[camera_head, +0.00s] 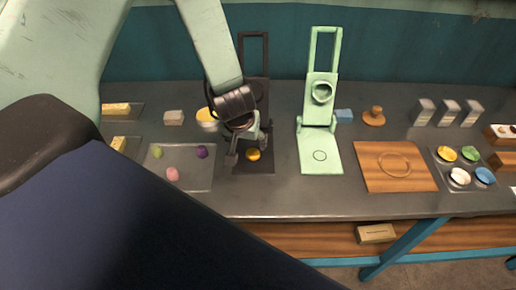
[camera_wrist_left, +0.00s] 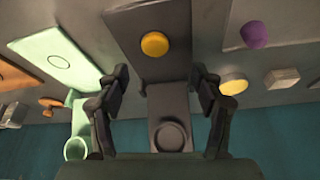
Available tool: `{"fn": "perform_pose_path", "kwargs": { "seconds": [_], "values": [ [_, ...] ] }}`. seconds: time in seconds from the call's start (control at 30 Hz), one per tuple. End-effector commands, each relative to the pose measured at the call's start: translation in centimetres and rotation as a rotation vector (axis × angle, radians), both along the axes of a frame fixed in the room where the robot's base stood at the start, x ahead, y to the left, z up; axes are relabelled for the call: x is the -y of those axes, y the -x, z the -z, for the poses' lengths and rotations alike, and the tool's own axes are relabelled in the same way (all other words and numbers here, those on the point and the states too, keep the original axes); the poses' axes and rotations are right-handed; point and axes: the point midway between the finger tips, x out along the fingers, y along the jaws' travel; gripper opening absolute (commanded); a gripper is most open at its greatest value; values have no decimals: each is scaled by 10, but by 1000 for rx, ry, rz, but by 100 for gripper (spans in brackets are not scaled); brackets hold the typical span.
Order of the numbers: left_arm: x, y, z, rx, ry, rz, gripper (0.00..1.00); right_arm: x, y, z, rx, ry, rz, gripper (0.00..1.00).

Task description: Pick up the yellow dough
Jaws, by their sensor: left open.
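The yellow dough (camera_head: 253,154) is a small round piece lying on the base plate of the dark press (camera_head: 254,169). The dough also shows in the left wrist view (camera_wrist_left: 155,44), on the dark plate beyond my fingertips. My left gripper (camera_head: 248,148) is open and empty, over the dark press beside the dough. In the left wrist view its two fingers (camera_wrist_left: 160,84) are spread apart, with the dough roughly in line with the gap between them. My right gripper is not in view.
A tray (camera_head: 203,181) with green, purple and pink dough lies left of the press. The green press (camera_head: 321,158) stands open to the right, then a wooden board (camera_head: 372,178) and a tray of colored bowls. The dark press's raised lid (camera_head: 254,55) stands behind my gripper.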

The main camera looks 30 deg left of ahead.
Motion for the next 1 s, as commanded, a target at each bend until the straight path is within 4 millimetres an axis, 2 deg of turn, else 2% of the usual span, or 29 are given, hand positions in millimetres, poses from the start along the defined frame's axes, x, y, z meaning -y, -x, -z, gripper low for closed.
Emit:
{"fn": "perform_pose_path", "kwargs": {
  "seconds": [0.33,0.63,0.73,1.0],
  "values": [
    [-2,-4,29,-2,-1,1,67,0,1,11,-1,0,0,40],
    [0,-23,66,-2,0,1,67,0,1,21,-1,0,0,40],
    [0,-26,72,-2,1,1,67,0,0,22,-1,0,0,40],
    [0,-30,72,-1,1,1,65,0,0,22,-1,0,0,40]
  ]
}}
